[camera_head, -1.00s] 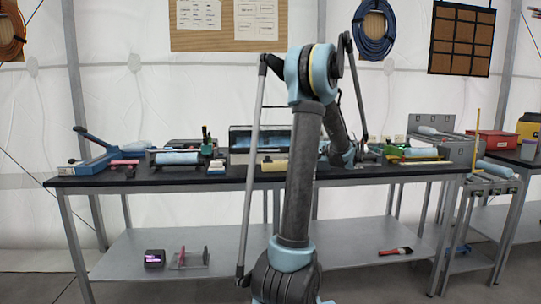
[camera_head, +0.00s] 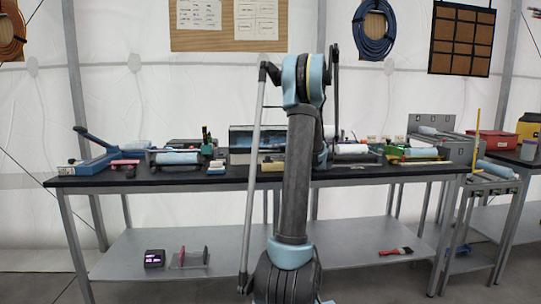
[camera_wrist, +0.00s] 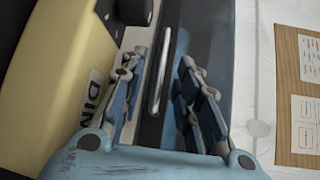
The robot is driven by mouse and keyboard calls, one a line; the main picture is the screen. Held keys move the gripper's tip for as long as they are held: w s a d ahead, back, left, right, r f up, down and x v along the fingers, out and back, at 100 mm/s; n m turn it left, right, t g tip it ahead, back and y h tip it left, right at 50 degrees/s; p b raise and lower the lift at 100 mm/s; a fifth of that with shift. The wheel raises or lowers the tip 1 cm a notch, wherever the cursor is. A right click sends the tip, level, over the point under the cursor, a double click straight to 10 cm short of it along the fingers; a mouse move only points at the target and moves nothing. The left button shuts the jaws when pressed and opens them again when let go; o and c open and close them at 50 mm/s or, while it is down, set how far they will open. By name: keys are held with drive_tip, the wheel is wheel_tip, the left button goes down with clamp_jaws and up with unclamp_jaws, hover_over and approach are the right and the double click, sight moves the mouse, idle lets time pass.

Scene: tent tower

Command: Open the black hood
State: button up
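The black hood (camera_head: 243,138) is a dark, glossy-fronted box on the bench, left of my arm and partly hidden behind it in the head view. In the wrist view its dark blue-grey face (camera_wrist: 208,35) fills the middle and appears turned on its side. A slim silver bar handle (camera_wrist: 160,75) runs along it. My gripper (camera_wrist: 163,58) is open, with one finger on each side of the handle. I cannot tell whether either finger touches it. In the head view my gripper is hidden behind my arm.
A yellow box (camera_wrist: 62,75) with dark lettering lies close beside the left finger in the wrist view. The black bench top (camera_head: 110,180) holds several tools and blue rolls. A red bin (camera_head: 495,141) is at the right.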

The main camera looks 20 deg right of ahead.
sight(271, 151)
drive_tip(key=shift+x, duration=1.6)
clamp_jaws()
drive_tip(key=shift+r, duration=0.1)
